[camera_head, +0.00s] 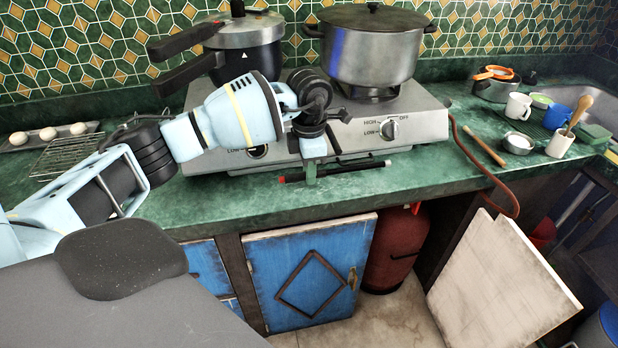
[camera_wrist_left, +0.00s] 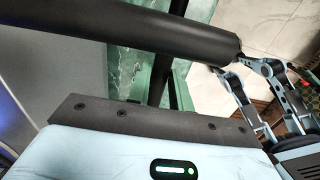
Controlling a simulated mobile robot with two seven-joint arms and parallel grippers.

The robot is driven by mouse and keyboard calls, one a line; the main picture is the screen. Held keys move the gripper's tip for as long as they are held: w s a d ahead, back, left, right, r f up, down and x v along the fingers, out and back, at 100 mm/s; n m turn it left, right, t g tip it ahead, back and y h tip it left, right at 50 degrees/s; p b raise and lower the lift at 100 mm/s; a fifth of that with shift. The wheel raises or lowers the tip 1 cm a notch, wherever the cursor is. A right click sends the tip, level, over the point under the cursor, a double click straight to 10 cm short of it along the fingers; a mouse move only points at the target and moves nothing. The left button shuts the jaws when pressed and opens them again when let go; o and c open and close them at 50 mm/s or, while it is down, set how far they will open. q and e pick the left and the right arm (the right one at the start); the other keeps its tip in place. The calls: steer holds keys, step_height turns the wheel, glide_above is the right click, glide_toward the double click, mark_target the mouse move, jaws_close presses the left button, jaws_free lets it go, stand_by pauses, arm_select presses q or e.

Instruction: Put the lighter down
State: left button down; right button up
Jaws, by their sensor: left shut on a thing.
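The lighter (camera_head: 350,169) is a thin dark stick with a red tip at its left end. It lies roughly level in the head view, in front of the hotplate (camera_head: 427,128) and over the front part of the green counter (camera_head: 230,200). My left gripper (camera_head: 311,172) points down and is shut on the lighter near its red end. The gripper hides part of the stick. I cannot tell whether the lighter touches the counter. The left wrist view shows dark bars close up, and I cannot tell which is the lighter. My right gripper is not seen in the head view.
A pressure cooker (camera_head: 247,50) and a large pot (camera_head: 370,50) stand on the hotplate. A wire rack (camera_head: 68,155) is at the left. A rolling pin (camera_head: 484,146), mugs (camera_head: 518,106) and a red hose (camera_head: 480,170) are at the right. The counter strip before the hotplate is clear.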

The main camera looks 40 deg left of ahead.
arm_select(q)
steer(key=shift+f, duration=1.5)
steer(key=shift+f, duration=0.1)
steer(key=c, duration=1.3)
jaws_free()
steer(key=shift+o, duration=0.2)
steer(key=shift+r, duration=0.2)
step_height(320, 180, up, 12)
steer(key=shift+f, duration=0.1)
steer(key=shift+s, duration=0.1)
